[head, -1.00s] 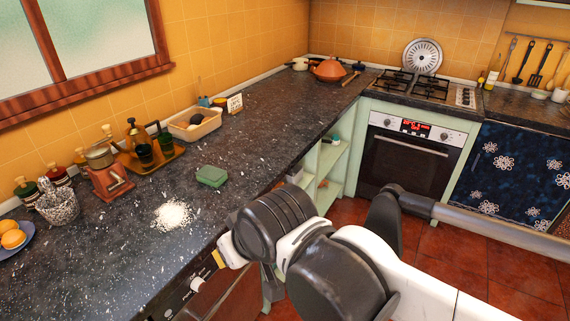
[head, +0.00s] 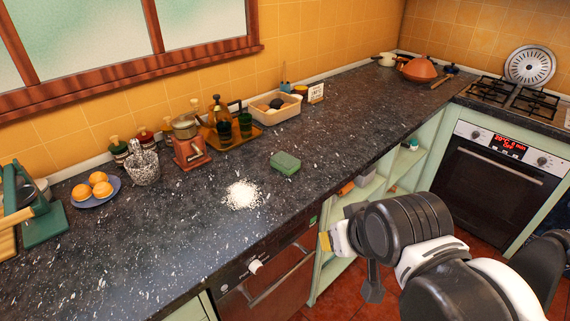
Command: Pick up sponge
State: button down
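A green sponge (head: 285,163) lies flat on the dark speckled countertop (head: 190,235), just right of and behind a patch of white powder (head: 241,195). My arm shows at the lower right of the head view, in front of the counter. My gripper (head: 372,288) appears as a dark part hanging below the arm's wrist, to the right of and nearer than the sponge, apart from it. Its fingers are mostly hidden or too small to tell open from shut. Nothing touches the sponge.
Behind the sponge stand a tray with bottles (head: 240,141), a red grinder (head: 189,152) and a beige basket (head: 275,115). A plate of oranges (head: 96,194) and a green scale-like object (head: 43,225) are at left. The counter around the sponge is mostly clear.

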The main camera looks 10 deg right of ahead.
aim_at(287, 164)
jog(key=i+l, duration=0.1)
jog(key=i, duration=0.5)
jog(key=i+l+z, duration=0.15)
jog(key=i, duration=0.4)
